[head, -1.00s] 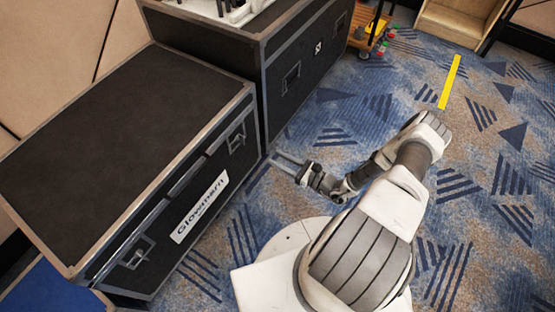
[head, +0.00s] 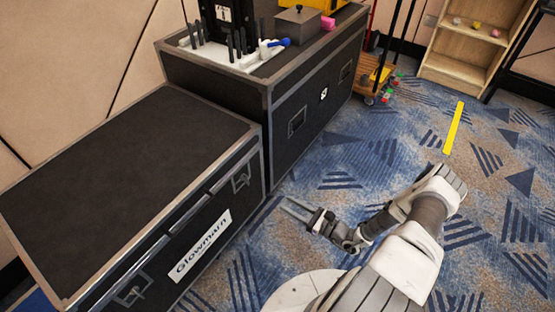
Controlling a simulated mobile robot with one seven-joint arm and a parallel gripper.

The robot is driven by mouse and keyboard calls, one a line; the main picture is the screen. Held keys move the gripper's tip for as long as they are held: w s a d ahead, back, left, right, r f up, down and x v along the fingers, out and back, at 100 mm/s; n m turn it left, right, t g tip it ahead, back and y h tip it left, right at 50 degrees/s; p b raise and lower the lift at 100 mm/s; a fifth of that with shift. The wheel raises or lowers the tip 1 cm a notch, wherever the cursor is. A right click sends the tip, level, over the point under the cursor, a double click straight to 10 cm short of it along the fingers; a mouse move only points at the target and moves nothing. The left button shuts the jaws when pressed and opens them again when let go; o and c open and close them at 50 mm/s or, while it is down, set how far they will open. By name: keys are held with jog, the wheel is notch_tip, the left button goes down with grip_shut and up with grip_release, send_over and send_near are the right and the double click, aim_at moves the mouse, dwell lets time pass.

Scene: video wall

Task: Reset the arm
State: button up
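My gripper (head: 298,210) is at the end of my folded arm, low over the carpet and close to the front of the black cases. Its two fingers look parallel with a gap between them, and nothing shows between them. It points left toward the gap by the cases and appears apart from them.
A low black case labelled Glowmarn (head: 200,245) stands at left. A taller black case (head: 300,115) behind it holds a white tray of tools (head: 225,55) and a grey box (head: 298,25). A wooden shelf (head: 462,70) and an orange cart (head: 372,82) stand behind. The patterned carpet (head: 400,150) at right is open.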

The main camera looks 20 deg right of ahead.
jog(key=s+a+r+n+g+h, duration=0.1)
jog(key=a+r+n+g, duration=0.1)
jog(key=r+n+g, duration=0.9)
jog(key=s+a+r+n+g+h, duration=0.2)
jog(key=r+n, duration=0.5)
jog(key=r, duration=1.1)
jog(key=s+a+r+n+t+h, duration=0.15)
jog(key=s+r+n+h, duration=0.3)
jog(key=s+r, duration=0.45)
jog(key=s+r+n+t+h, duration=0.3)
jog(key=s+r+n+h, duration=0.15)
jog(key=s+r, duration=0.4)
notch_tip(320, 180, up, 27)
jog(key=w+n+p, duration=0.1)
jog(key=p, duration=2.3)
jog(key=shift+w+f+p, duration=0.15)
jog(key=shift+w+p, duration=0.1)
jog(key=shift+p, duration=0.15)
